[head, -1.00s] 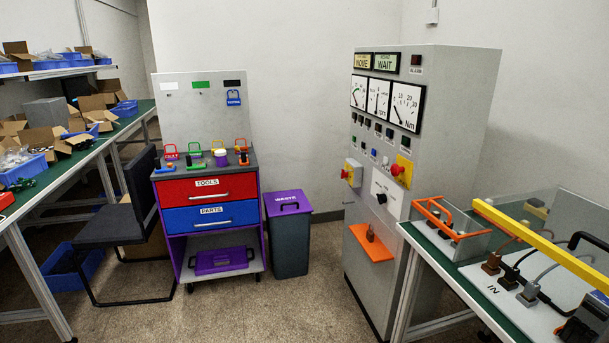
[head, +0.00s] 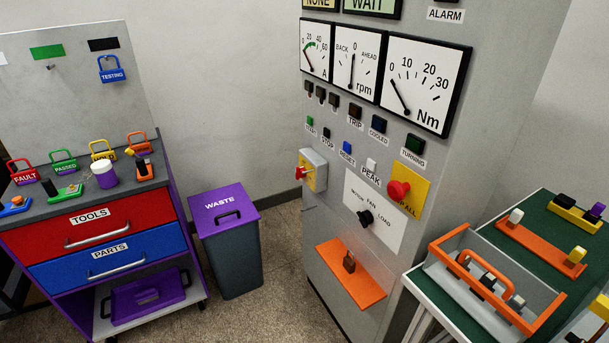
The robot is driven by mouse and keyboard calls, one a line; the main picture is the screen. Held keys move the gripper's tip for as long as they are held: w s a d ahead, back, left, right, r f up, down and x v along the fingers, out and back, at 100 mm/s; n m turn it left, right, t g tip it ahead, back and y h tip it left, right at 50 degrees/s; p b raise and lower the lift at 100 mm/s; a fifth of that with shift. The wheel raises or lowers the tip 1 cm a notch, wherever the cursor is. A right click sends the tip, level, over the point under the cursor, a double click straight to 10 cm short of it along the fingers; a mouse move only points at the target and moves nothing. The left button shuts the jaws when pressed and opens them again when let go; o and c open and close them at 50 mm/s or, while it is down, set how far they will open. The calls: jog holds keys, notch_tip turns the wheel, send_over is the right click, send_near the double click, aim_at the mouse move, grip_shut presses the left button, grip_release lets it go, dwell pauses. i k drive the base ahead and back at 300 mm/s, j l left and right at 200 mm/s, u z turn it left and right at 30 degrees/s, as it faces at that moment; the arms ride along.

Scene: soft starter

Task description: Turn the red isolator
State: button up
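The red isolator appears to be the red handle (head: 301,173) on a yellow plate, on a small grey box (head: 316,162) at the left edge of the control cabinet's front. It is seen from the side, so its turn position cannot be read. A second red part, a round mushroom button (head: 398,190), sits on a yellow plate to its right; the label beneath it ends in "ALL". My gripper is not in view.
The cabinet (head: 348,232) carries meters, small buttons, a black knob (head: 366,217) and an orange shelf (head: 350,274) with a brown padlock. A waste bin (head: 232,258) and tool cart (head: 110,262) stand left; a green-topped bench (head: 545,262) stands right. Some floor shows before the bin.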

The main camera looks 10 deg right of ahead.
aim_at(299, 170)
jog(key=i+j+z, duration=0.15)
jog(key=i+j, duration=1.65)
jog(key=i+l, duration=0.05)
